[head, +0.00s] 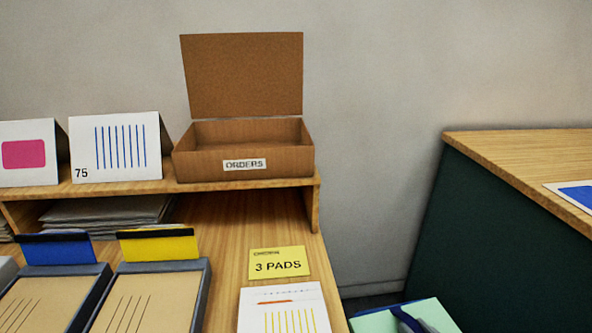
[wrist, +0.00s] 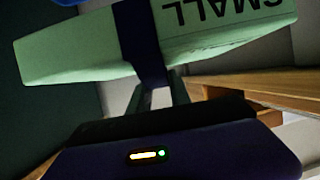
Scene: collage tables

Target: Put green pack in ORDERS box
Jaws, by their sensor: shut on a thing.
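The green pack (wrist: 80,45) fills the top of the wrist view, with a dark blue band around it and the word SMALL on its face. My gripper (wrist: 160,90) is shut on the pack at the band. The pack also shows at the bottom of the head view (head: 430,314), partly cut off by the frame edge. The ORDERS box (head: 200,164) is an open brown cardboard box with its lid standing up. It sits on the right end of the raised shelf, up and left of the pack. Its inside looks empty as far as I see.
Two cards, one with blue lines (head: 120,147) and one pink (head: 28,153), stand left of the box on the shelf (head: 100,187). Below are trays, a yellow 3 PADS note (head: 279,263) and a printed sheet (head: 283,308). Another table (head: 530,152) stands at right, across a gap.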

